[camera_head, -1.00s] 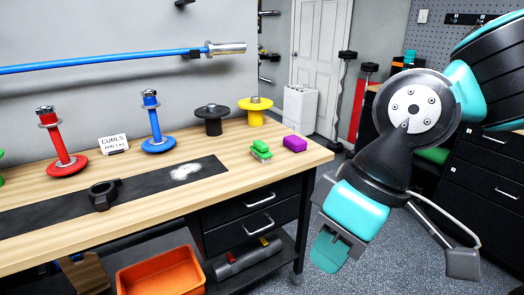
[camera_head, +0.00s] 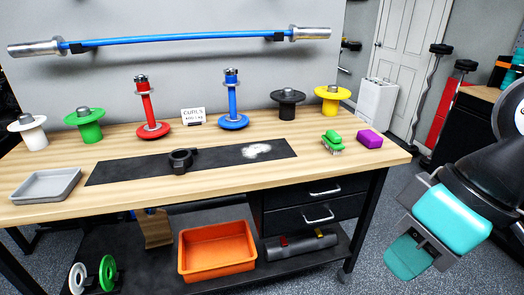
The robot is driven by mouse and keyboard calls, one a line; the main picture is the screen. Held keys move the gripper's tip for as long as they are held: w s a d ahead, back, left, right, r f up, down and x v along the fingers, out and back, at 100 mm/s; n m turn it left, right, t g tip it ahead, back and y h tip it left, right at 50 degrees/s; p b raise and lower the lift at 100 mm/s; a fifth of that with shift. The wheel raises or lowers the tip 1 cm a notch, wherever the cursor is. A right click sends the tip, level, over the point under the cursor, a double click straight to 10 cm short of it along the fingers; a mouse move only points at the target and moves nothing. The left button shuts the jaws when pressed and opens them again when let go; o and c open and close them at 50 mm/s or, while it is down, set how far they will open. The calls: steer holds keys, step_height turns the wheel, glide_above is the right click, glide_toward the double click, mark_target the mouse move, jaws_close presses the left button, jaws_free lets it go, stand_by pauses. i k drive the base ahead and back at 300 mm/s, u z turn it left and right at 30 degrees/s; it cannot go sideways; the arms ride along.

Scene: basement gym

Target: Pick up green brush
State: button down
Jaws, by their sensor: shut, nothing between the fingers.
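The green brush (camera_head: 333,138) lies on the right part of the wooden workbench (camera_head: 226,180), just right of the black mat. Pale bristles show along its lower edge. My gripper (camera_head: 404,258) is at the lower right, in front of and to the right of the bench, over the floor. It is shut and empty, well apart from the brush. Nothing covers the brush.
A purple block (camera_head: 369,139) sits close to the right of the brush. Black (camera_head: 287,103) and yellow (camera_head: 331,99) weight holders stand behind it. A black mat (camera_head: 130,172) with white powder (camera_head: 262,151) lies to its left. A grey tray (camera_head: 47,186) is far left.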

mark_target(332, 140)
steer(key=z, duration=0.05)
steer(key=k, duration=0.65)
steer(key=z, duration=0.45)
steer(key=i, duration=0.65)
steer(key=z, duration=0.5)
steer(key=i, duration=0.85)
steer(key=u, duration=0.8)
steer(key=i, duration=0.75)
steer(key=u, duration=0.75)
